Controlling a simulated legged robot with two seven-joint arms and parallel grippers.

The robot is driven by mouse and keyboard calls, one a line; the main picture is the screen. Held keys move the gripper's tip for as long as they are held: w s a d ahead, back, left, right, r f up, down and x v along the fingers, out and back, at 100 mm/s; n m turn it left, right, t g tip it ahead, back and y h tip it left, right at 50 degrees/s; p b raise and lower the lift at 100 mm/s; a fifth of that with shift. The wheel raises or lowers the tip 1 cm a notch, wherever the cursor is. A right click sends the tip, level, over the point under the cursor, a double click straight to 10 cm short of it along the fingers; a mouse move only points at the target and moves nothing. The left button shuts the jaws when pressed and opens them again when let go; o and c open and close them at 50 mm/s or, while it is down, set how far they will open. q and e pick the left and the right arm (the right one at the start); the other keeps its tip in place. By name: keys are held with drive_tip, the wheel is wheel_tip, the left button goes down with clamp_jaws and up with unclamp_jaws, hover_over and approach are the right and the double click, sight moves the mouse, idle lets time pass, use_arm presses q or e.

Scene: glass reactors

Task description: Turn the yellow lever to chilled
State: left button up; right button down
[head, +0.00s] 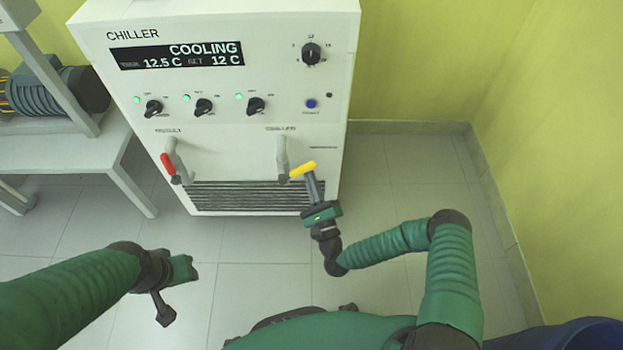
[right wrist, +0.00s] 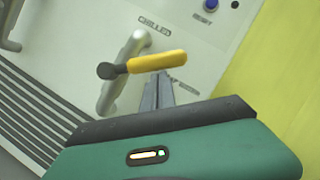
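The yellow lever (head: 303,170) is on the pipe valve at the lower right of the white chiller's front. In the right wrist view the lever (right wrist: 157,61) lies across the pipe under the label CHILLED, its free end to the right and slightly raised. My right gripper (head: 312,182) reaches up to the lever from below. Its fingers (right wrist: 157,90) are close together and meet the lever's lower edge around mid-handle; the tips are partly hidden, so a grasp cannot be confirmed. My left gripper (head: 165,308) hangs over the floor at the lower left, away from the chiller; its opening is unclear.
The chiller (head: 230,30) shows COOLING, 12.5 C, set 12 C. A red lever (head: 167,164) is on the left pipe. Several black knobs and a blue button (head: 311,103) are above. A white table (head: 70,165) stands left. Floor is clear in front; a yellow wall is right.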

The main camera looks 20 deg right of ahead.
sight(296, 170)
drive_tip(key=r+n+p, duration=0.1)
drive_tip(key=n+p, duration=0.1)
drive_tip(key=a+r+n+g+y+p, duration=0.1)
drive_tip(key=r+n+p, duration=0.1)
drive_tip(key=p, duration=0.1)
drive_tip(key=a+r+n+g+y+p, duration=0.1)
drive_tip(key=n+p, duration=0.1)
drive_tip(key=shift+w+r+p, duration=0.25)
drive_tip(key=shift+p, duration=0.15)
drive_tip(key=shift+w+a+r+n+g+y+p, duration=0.15)
drive_tip(key=shift+a+n+g+p, duration=0.15)
drive_tip(key=shift+n+p, duration=0.25)
drive_tip(key=shift+a+r+n+g+y+p, duration=0.15)
drive_tip(key=shift+a+n+g+p, duration=0.15)
drive_tip(key=shift+n, duration=0.35)
drive_tip(key=shift+w+a+p, duration=0.15)
drive_tip(key=shift+a+p, duration=0.15)
drive_tip(key=shift+p, duration=0.05)
drive_tip(key=shift+a+r, duration=0.1)
